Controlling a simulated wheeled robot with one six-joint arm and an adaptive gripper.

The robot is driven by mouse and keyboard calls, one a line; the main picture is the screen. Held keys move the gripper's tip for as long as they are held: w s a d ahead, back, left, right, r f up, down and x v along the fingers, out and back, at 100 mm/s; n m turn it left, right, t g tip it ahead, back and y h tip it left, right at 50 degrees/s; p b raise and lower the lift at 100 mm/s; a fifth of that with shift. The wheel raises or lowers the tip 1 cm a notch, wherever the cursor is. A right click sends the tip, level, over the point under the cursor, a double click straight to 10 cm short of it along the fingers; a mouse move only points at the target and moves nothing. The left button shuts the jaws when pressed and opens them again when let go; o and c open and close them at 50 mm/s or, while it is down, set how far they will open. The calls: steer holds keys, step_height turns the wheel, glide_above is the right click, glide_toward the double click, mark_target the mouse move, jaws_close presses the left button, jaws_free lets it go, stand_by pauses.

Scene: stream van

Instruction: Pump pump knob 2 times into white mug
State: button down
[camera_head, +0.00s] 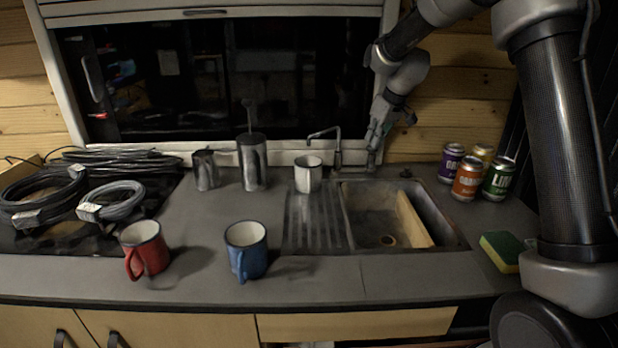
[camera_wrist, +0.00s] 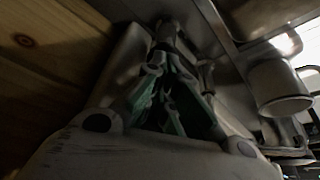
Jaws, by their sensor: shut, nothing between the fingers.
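The white mug (camera_head: 308,180) stands upright on the counter by the ribbed drainboard, under the spout of the metal faucet (camera_head: 338,153). A pale metal-looking mug at the right of the wrist view (camera_wrist: 278,90) appears to be the same one. My gripper (camera_head: 372,163) is shut and empty, pointing down just right of the faucet at the sink's back edge. Its closed fingers also show in the wrist view (camera_wrist: 165,45). I cannot clearly make out the pump knob; it may be hidden at my fingertips, and I cannot tell whether they touch it.
A sink (camera_head: 375,215) holds a wooden board. Several cans (camera_head: 468,179) and a sponge (camera_head: 502,250) are at right. A red mug (camera_head: 148,250) and blue mug (camera_head: 247,252) stand in front. A steel canister (camera_head: 252,165), small steel pitcher (camera_head: 205,170) and coiled cables (camera_head: 112,200) are left.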

steer(key=shift+r, duration=2.3)
steer(key=shift+f, duration=0.15)
steer(key=shift+f, duration=2.25)
steer(key=shift+r, duration=2.4)
step_height(320, 180, up, 6)
